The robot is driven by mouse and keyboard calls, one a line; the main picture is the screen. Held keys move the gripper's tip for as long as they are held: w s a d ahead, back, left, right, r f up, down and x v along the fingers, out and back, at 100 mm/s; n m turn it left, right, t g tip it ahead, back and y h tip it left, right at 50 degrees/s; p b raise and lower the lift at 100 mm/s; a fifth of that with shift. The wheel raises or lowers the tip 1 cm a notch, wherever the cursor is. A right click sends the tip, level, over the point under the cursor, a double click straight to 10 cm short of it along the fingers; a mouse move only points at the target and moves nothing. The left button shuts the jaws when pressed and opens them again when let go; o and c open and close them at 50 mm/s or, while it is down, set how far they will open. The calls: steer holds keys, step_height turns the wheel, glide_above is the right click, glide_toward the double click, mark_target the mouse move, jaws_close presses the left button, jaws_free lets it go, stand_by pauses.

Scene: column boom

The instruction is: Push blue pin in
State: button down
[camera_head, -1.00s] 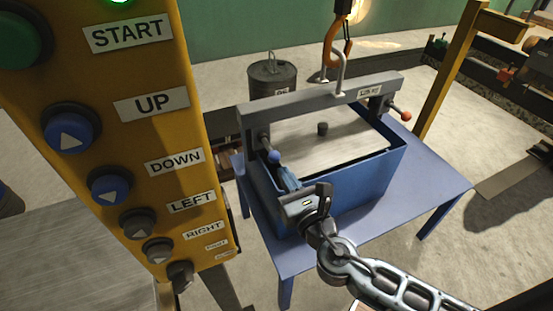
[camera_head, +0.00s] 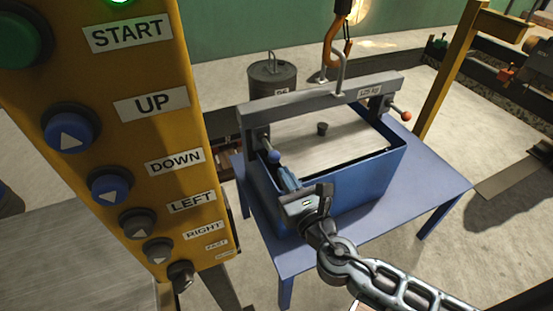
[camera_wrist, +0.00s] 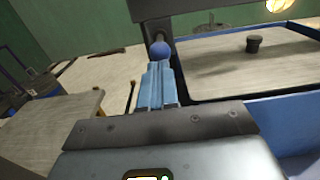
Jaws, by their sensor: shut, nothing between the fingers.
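The blue pin (camera_head: 274,156) has a round blue knob and sticks out from the left leg of the grey lifting beam (camera_head: 320,99). In the wrist view its blue knob (camera_wrist: 160,50) sits just beyond my fingertips. My gripper (camera_head: 288,178) is shut and empty, with its blue fingers (camera_wrist: 157,84) together and pointing at the knob. The fingertips look very close to the knob or touching it; I cannot tell which.
The beam spans a blue box (camera_head: 345,182) with a grey lid on a blue table (camera_head: 430,185). An orange hook (camera_head: 331,48) holds the beam's ring. A yellow button panel (camera_head: 150,130) stands close on the left. A dark drum (camera_head: 272,76) stands behind.

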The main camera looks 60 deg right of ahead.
mark_target(277, 161)
steer(key=shift+w, duration=0.1)
steer(key=shift+p+x, duration=0.65)
steer(key=shift+x, duration=2.45)
steer(key=v, duration=0.7)
steer(key=shift+b, duration=0.4)
